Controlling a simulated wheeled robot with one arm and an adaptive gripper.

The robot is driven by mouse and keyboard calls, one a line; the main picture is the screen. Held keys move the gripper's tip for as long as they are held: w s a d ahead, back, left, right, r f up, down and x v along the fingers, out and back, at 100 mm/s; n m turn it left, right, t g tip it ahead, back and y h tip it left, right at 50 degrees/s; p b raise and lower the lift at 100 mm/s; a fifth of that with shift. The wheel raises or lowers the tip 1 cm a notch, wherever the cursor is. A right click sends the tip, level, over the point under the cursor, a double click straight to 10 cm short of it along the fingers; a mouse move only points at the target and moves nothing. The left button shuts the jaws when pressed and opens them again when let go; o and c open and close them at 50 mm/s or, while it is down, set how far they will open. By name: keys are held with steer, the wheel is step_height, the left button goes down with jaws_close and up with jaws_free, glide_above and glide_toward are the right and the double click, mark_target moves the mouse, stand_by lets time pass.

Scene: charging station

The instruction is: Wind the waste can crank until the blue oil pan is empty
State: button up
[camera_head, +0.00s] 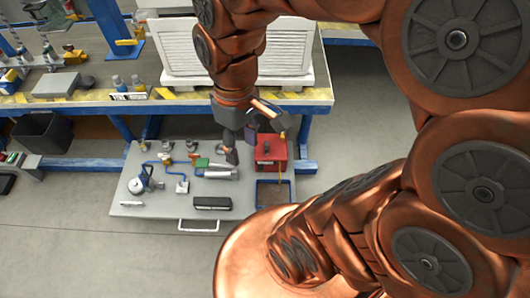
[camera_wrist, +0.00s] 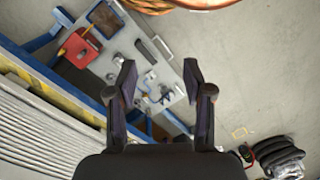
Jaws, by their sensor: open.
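The red waste can (camera_head: 271,153) stands at the right back of a low grey board. The blue-rimmed oil pan (camera_head: 290,194), brownish inside, sits in front of it. A small dark part and a thin yellow piece show at the can's top; I cannot tell clearly which is the crank. My gripper (camera_head: 252,138) is open and empty, above and left of the can. In the wrist view my open gripper (camera_wrist: 159,80) is over the board's other parts, with the red can (camera_wrist: 76,52) at upper left, apart from the fingers. The oil pan also shows near the top edge (camera_wrist: 92,17).
The grey board (camera_head: 140,211) also holds a silver cylinder (camera_head: 221,173), a black box (camera_head: 212,203) and small blue-tubed parts. A blue-legged workbench (camera_head: 180,104) with a white ribbed panel (camera_head: 290,55) stands close behind. The floor at left front is clear.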

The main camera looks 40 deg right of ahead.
steer(key=w+d+f+n+y+b, duration=0.2)
steer(key=w+f+n+b, duration=0.3)
steer(key=w+f+b, duration=0.55)
steer(key=n+t+y+b, duration=0.1)
steer(key=n+t+b, duration=0.35)
steer(key=b, duration=2.15)
glide_above(267, 148)
steer(key=d, duration=0.3)
step_height(267, 148, down, 39)
steer(key=n+g, duration=0.2)
steer(key=b+x, duration=0.1)
steer(key=x, duration=0.3)
steer(key=b+x, duration=0.1)
steer(key=x, duration=0.2)
steer(key=shift+s+a+b, duration=0.3)
steer(key=shift+a, duration=0.05)
steer(key=shift+c, duration=0.4)
